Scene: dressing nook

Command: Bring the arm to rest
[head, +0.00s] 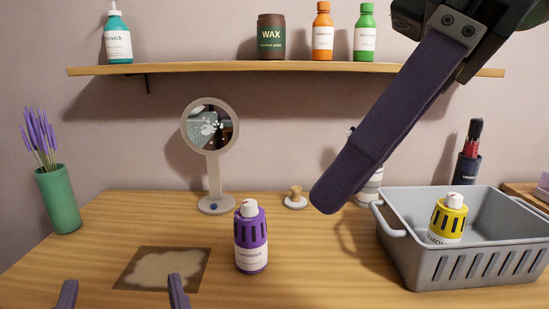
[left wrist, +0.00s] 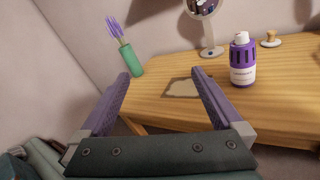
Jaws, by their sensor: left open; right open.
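My left gripper (head: 122,291) shows at the bottom left edge of the head view as two purple fingertips, spread apart with nothing between them. In the left wrist view the open left gripper (left wrist: 160,82) is empty, in front of the table's near edge. My right gripper (head: 340,185) reaches in from the top right of the head view. It is open; one long purple finger shows, slanting down-left in front of the shelf and above the table, left of the grey basket. Its other finger is out of view. No object shows against the visible finger.
A purple bottle (head: 251,240) stands on the table (head: 310,270), beside a brown mat (head: 135,279). The grey basket (head: 470,270) holds a yellow bottle (head: 448,216). A round mirror (head: 214,185), a green vase (head: 58,200) and a wall shelf (head: 210,69) with bottles stand behind.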

